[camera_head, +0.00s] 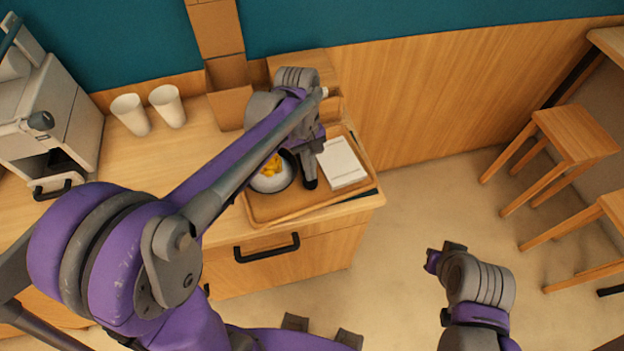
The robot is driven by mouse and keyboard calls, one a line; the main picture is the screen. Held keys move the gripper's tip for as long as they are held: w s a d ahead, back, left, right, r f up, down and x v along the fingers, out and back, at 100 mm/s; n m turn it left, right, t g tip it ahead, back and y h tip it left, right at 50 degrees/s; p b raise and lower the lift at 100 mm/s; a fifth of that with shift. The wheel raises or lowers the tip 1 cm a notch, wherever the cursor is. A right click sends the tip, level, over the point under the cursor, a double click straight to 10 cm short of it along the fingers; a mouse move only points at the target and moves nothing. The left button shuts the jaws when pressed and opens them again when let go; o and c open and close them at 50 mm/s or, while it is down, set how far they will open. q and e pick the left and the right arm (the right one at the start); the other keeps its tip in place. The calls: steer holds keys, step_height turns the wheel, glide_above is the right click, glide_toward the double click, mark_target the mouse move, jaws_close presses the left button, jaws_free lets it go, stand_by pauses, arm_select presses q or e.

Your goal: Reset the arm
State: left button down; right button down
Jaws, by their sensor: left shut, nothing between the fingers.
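My left arm reaches across from the lower left, over the counter. Its gripper (310,182) points down over the wooden tray (270,212), just right of a bowl (270,183) with yellow pieces in it. The fingers are shut with nothing seen between them; whether they touch the bowl or tray I cannot tell. The arm covers part of the bowl. My right arm comes in at the lower right, and its end (432,262) hangs over the open floor, clear of the counter. Its fingers are too small and turned away to judge.
A white flat box (341,162) lies on the tray, right of my left gripper. Two white cups (130,114) (167,105) and a coffee machine (48,115) stand on the counter at left. Wooden stools (577,132) stand at right. The floor between is free.

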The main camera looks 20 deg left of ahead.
arm_select(q)
steer(key=shift+v, duration=0.8)
steer(key=shift+f, duration=0.1)
steer(key=s+a+m+t+y, duration=0.1)
steer(key=s+a+m+t, duration=0.3)
steer(key=s+m+t, duration=0.3)
steer(key=shift+s+a+f+m+t+y, duration=0.25)
steer(key=shift+s+f+m+t+y, duration=0.35)
steer(key=shift+s, duration=2.05)
steer(key=shift+r, duration=0.1)
